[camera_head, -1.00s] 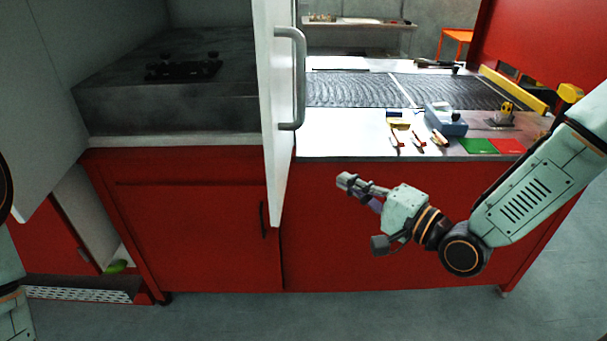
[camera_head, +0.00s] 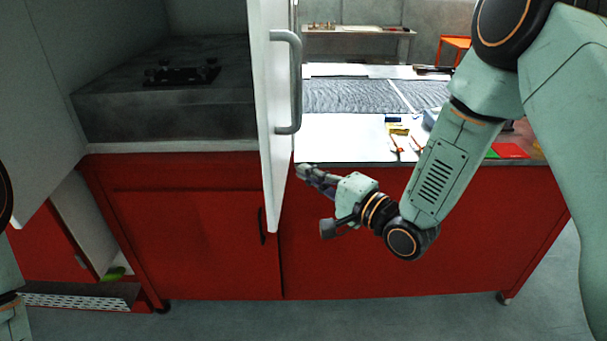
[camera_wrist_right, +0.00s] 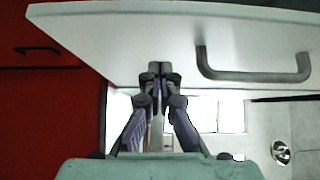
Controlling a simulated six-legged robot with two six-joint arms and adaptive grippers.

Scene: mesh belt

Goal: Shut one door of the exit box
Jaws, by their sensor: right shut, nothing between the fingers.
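The exit box (camera_head: 165,142) stands open on the left of the head view. Its right door (camera_head: 262,110) is white, stands swung out toward me and carries a grey bar handle (camera_head: 297,80). Its left door (camera_head: 30,110) is also open, at the left edge. My right gripper (camera_head: 304,171) is shut and empty, just right of the right door's lower front edge. In the right wrist view the shut fingertips (camera_wrist_right: 160,68) lie close against the door panel (camera_wrist_right: 130,40), beside the handle (camera_wrist_right: 255,75); whether they touch it I cannot tell. My left gripper is not in view.
A dark block with a black fixture (camera_head: 182,72) is inside the box. Right of the door lies a mesh belt (camera_head: 350,95) on the red bench (camera_head: 420,260), with small tools (camera_head: 397,135) on its white top. My right arm covers the bench's right part.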

